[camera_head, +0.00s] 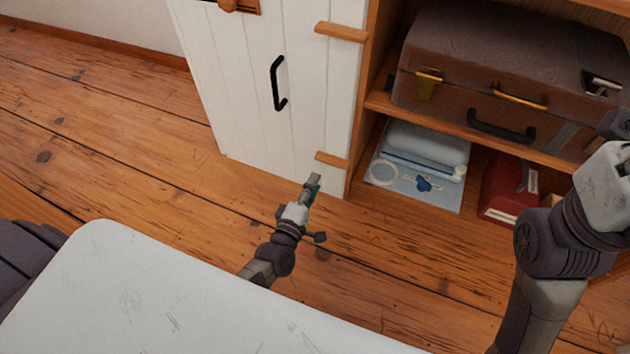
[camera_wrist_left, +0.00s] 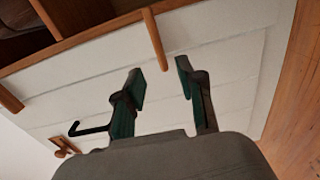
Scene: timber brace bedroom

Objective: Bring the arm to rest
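My left gripper (camera_head: 313,184) is low in front of the white cabinet door, near its lower right corner in the head view. In the left wrist view the two fingers of this gripper (camera_wrist_left: 160,76) are spread apart with nothing between them. The door fills the background behind them. My right arm (camera_head: 560,245) rises at the right edge of the head view, in front of the shelves. Its gripper is outside the frame.
The white plank door (camera_head: 240,85) with a black handle (camera_head: 278,83) is shut. Beside it, open shelves hold a brown suitcase (camera_head: 480,55), a pale blue package (camera_head: 420,165) and a red item (camera_head: 507,187). The wooden floor (camera_head: 110,140) on the left is clear.

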